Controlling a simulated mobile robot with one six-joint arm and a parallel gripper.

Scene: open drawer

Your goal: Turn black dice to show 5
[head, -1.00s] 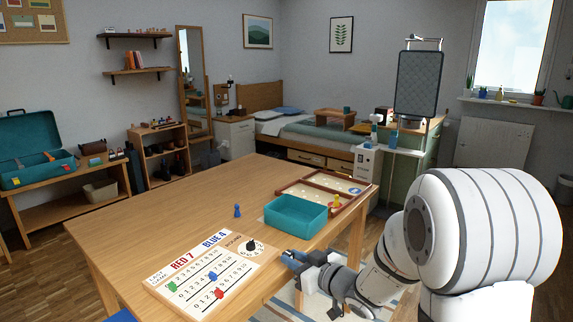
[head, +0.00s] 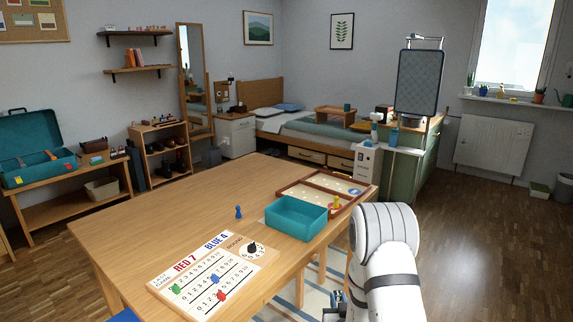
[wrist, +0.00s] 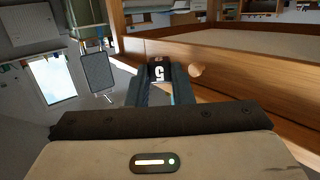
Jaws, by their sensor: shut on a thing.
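The black dice (wrist: 158,73) is held between the two fingertips of my gripper (wrist: 160,84) in the wrist view. A white 5 shows on the dice face turned toward the wrist camera. The other faces are hidden or too small to read. In the head view my gripper (head: 336,303) is low beside the table's right edge, mostly hidden by my arm, and the dice cannot be made out there.
In the wrist view, a wooden panel with a round knob (wrist: 196,70) is close beside the fingers. The table (head: 180,200) carries a score board (head: 198,292), a teal tray (head: 296,230), a wooden game tray (head: 345,185) and a blue pawn (head: 238,212). The table's left part is clear.

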